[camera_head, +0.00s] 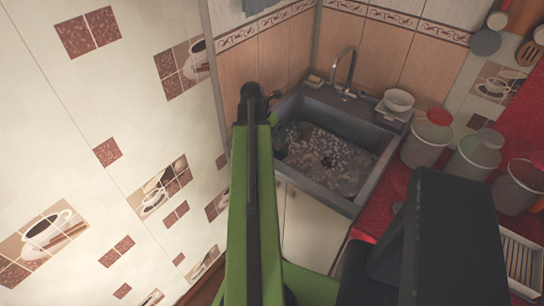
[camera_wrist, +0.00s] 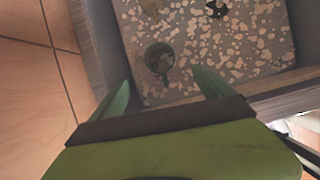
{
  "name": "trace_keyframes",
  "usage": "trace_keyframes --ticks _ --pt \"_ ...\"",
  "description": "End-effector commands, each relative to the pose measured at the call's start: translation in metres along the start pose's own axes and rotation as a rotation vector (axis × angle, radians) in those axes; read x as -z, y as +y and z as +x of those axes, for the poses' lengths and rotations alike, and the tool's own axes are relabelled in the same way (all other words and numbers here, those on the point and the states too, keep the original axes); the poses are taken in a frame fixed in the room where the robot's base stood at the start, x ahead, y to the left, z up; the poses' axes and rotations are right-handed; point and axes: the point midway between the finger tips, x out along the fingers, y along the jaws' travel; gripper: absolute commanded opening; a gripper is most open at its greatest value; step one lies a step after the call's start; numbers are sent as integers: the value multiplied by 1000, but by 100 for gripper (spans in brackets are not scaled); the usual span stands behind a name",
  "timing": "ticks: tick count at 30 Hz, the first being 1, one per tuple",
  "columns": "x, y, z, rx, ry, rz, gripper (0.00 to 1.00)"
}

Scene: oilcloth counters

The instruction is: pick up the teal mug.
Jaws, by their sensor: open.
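The teal mug (camera_wrist: 160,56) looks dark green. It stands in the sink basin on the speckled bottom, seen from above in the wrist view. My gripper (camera_wrist: 161,76) is open, with one green finger on each side of the picture and the mug beyond and between the fingertips. Nothing is held. The gap between fingers and mug is hard to judge. In the head view my green arm reaches toward the sink's left side, and I cannot clearly make out the mug there.
The dark-walled sink (camera_head: 368,182) has a tap (camera_head: 345,70) at its back and a white bowl (camera_head: 398,100) at its back right corner. Several pale canisters, one of them here (camera_head: 426,140), stand on the red counter at right. A tiled wall (camera_head: 110,180) is close at left.

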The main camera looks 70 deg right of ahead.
Motion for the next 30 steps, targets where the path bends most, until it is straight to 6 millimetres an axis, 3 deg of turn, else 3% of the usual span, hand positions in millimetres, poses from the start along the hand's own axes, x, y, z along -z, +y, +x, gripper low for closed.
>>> trace_keyframes --ticks 5,21,30 --pt "6 6 9 -5 0 -11 90" --pt "15 14 116 -11 0 -22 90" --pt "13 13 126 -11 0 -23 90"
